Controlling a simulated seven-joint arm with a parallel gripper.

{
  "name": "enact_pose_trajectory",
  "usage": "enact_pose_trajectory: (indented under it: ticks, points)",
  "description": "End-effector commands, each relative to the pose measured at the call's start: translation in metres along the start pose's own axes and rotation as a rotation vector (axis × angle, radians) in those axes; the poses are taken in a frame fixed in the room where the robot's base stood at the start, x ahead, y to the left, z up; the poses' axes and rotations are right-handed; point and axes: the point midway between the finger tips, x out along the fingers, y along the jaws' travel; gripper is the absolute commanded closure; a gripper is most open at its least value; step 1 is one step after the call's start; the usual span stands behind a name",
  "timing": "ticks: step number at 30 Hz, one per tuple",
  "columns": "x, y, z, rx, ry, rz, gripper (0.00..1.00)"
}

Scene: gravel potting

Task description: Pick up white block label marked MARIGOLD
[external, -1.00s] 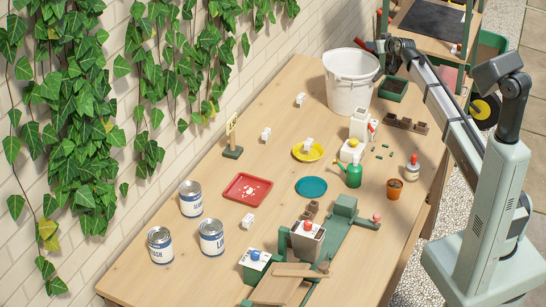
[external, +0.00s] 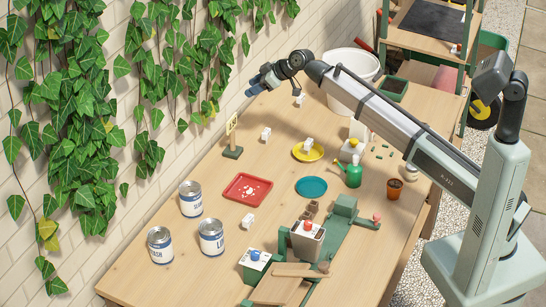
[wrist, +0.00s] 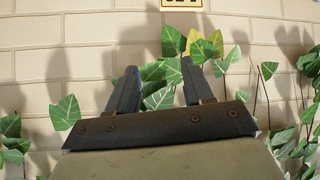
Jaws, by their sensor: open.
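Several small white blocks are on the wooden table in the external view: one (external: 299,98) near the white bucket, one (external: 266,135) left of the yellow plate, one (external: 308,144) on that plate, and one (external: 248,220) below the red tray. Their lettering is too small to read, so I cannot tell which is marked MARIGOLD. My gripper (external: 258,84) is in the air by the brick wall, beyond the table's back edge in the picture. In the wrist view my gripper (wrist: 160,80) is open and empty, facing wall and ivy.
The white bucket (external: 348,92) stands behind my arm. A small sign (external: 232,135) stands near the wall. Ivy (external: 150,70) hangs there.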

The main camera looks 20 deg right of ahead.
Motion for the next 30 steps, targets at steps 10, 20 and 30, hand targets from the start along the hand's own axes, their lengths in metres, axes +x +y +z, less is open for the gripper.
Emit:
enact_pose_trajectory:
  ticks: [10, 20, 30]
  points:
    - [0.028, -0.195, 0.008, -0.432, -0.252, -0.256, 0.49]
    - [0.011, -0.340, 0.058, -0.894, -0.548, -0.494, 0.49]
    - [-0.013, -0.401, 0.084, -1.114, -0.701, -0.621, 0.49]
